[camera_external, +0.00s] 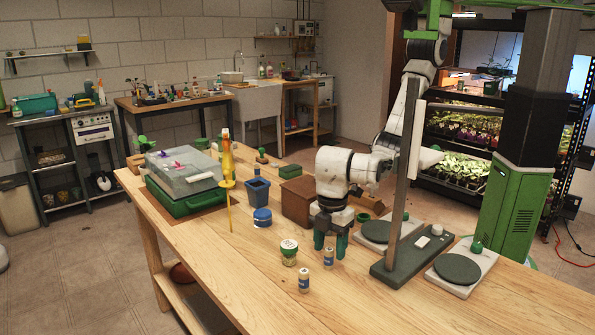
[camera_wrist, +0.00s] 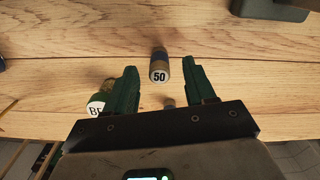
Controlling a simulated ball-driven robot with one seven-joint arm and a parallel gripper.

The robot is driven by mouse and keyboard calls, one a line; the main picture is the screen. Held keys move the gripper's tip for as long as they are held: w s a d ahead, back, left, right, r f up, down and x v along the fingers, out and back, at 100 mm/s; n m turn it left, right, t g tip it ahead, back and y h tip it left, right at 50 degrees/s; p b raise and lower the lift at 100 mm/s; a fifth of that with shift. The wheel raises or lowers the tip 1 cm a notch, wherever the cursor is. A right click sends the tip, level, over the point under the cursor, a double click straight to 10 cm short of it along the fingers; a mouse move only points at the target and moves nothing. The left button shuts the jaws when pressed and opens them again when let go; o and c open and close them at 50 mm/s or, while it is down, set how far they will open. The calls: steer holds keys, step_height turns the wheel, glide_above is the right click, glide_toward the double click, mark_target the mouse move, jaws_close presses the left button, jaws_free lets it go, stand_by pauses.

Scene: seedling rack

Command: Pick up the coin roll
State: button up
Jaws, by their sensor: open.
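My gripper (camera_external: 330,247) points down over the wooden bench, with its two dark green fingers apart and nothing gripped. In the wrist view, a small cylinder marked "50" (camera_wrist: 159,68), likely the coin roll, shows between the fingertips, apart from both. A similar one (camera_external: 304,281) stands nearer the camera. I cannot tell which of these bears the "50".
A green-lidded jar (camera_external: 289,252) stands left of my gripper. A blue-lidded tub (camera_external: 262,217), a blue bin (camera_external: 257,190) and a brown box (camera_external: 298,200) stand farther back. A tall post on a dark base (camera_external: 412,262) and scales (camera_external: 461,270) are at right. The bench front is clear.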

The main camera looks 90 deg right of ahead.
mark_target(329, 248)
steer(key=shift+d+f, duration=0.1)
steer(key=shift+f, duration=1.65)
jaws_close()
